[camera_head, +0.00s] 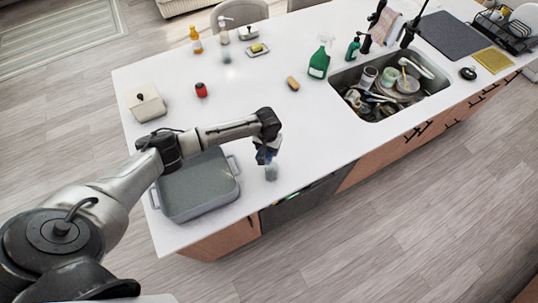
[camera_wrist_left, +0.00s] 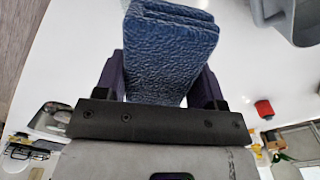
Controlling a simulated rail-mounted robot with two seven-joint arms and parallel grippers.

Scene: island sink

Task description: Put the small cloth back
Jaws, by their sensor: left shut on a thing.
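A small blue folded cloth (camera_wrist_left: 168,50) with a crinkled texture sits between the fingers of my left gripper in the left wrist view. My left gripper (camera_head: 266,155) is shut on it and holds it over the white island counter, just right of the grey pan. In the head view only a small bluish part of the cloth (camera_head: 266,157) shows by the fingers. A multicoloured cloth (camera_head: 385,26) hangs by the faucet behind the sink. My right gripper is not in view.
The sink (camera_head: 352,105) holds dishes. A green spray bottle (camera_head: 319,62), sponge (camera_head: 293,84) and red jar (camera_head: 201,90) stand farther back.

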